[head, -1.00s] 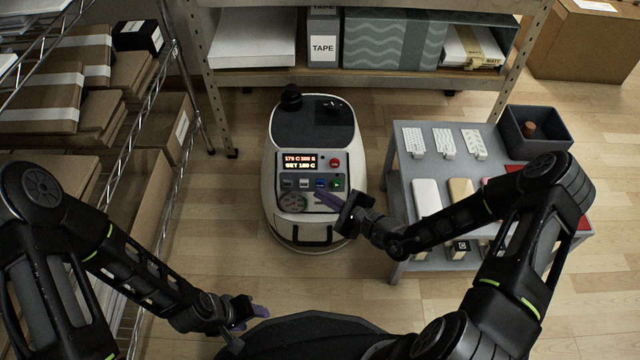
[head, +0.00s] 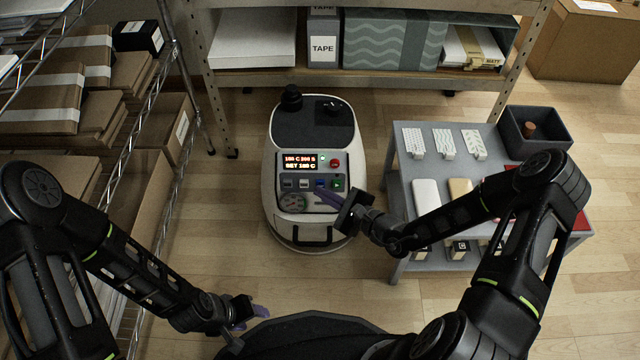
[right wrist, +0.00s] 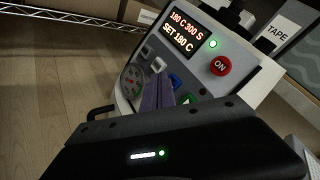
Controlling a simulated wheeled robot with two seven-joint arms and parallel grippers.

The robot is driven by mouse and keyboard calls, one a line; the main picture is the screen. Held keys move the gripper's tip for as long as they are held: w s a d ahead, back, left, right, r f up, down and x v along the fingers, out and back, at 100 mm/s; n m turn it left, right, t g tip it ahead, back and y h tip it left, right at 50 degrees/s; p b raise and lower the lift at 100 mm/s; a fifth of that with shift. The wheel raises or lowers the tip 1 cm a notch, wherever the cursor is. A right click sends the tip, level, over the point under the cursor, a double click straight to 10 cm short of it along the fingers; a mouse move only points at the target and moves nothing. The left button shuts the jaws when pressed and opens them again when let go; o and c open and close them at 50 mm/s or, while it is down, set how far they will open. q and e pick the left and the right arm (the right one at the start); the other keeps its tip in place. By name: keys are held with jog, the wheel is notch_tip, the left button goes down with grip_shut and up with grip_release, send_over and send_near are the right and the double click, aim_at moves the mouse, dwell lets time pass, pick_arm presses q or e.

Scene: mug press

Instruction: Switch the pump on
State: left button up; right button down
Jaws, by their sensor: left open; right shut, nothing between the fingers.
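The white press machine (head: 270,190) stands on the floor in the middle of the head view. Its display (right wrist: 185,33) reads 180 C 300 S and SET 180 C in the right wrist view. Beside it are a lit green lamp (right wrist: 213,44) and a red ON button (right wrist: 220,66). Below are grey buttons (head: 295,183), a blue button (head: 321,183), a green button (head: 337,183) and a gauge (head: 292,202). I cannot tell which control is the pump's. My right gripper (head: 325,197) is shut and empty, fingertips close to the panel below the blue button; contact is unclear. My left gripper (head: 252,311) is open, low and away from the machine.
A grey cart (head: 408,180) with cases and a dark bin (head: 540,130) stands close on the right, under my right arm. A wire rack with cardboard boxes (head: 50,85) is on the left. A shelf (head: 400,75) is behind the machine. Floor left of the machine is clear.

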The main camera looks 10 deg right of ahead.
jog(key=shift+w+d+f, duration=0.1)
jog(key=shift+w+d, duration=0.05)
jog(key=shift+w, duration=0.3)
dwell(0.8)
jog(key=shift+s+a+r+p, duration=0.1)
jog(key=shift+s+a+p, duration=0.05)
jog(key=shift+s+p, duration=0.25)
jog(key=shift+s+a+r+p, duration=0.1)
jog(key=shift+s+p, duration=0.2)
jog(key=shift+s, duration=0.2)
jog(key=s+a+r+p, duration=0.1)
jog(key=s+p, duration=0.2)
jog(key=s, duration=0.2)
jog(key=shift+s+a+r+p, duration=0.2)
jog(key=shift+s+p, duration=0.1)
jog(key=shift+s, duration=0.05)
